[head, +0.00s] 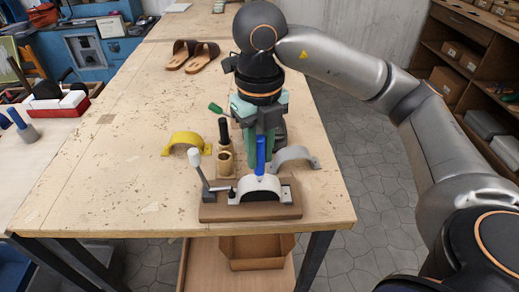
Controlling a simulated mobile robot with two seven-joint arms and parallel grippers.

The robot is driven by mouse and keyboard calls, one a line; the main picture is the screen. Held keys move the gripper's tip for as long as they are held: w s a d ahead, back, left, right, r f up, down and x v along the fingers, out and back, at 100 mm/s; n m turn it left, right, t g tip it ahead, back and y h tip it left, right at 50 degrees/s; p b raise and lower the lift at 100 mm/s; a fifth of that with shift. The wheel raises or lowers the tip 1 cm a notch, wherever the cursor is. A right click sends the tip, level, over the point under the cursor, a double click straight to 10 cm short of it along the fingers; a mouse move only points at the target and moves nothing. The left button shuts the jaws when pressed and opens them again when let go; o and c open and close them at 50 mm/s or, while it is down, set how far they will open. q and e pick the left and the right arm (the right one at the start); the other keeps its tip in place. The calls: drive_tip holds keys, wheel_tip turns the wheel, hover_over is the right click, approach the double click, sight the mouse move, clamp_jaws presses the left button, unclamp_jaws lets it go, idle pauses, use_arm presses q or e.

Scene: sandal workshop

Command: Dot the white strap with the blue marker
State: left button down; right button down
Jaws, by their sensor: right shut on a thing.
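The white strap (258,185) is arched over a dark form on a brown wooden base (250,212) near the table's front edge. My right gripper (261,137) is above it, shut on the upright blue marker (261,157). The marker's lower end is at or just above the top of the white strap; I cannot tell whether they touch. A lever with a pale knob (195,158) stands at the left of the base. My left gripper is not in view.
A yellow strap (186,141) lies left, a grey strap (293,157) right. Brown sandals (193,54) lie further back. The table's left part is clear.

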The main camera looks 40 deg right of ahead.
sight(260, 137)
drive_tip(key=shift+r, duration=0.1)
idle(0.3)
wheel_tip(260, 137, up, 5)
drive_tip(key=p, duration=0.4)
drive_tip(key=shift+p, duration=0.4)
drive_tip(key=shift+r+p, duration=0.65)
drive_tip(key=shift+r, duration=0.3)
drive_tip(key=shift+f, duration=0.1)
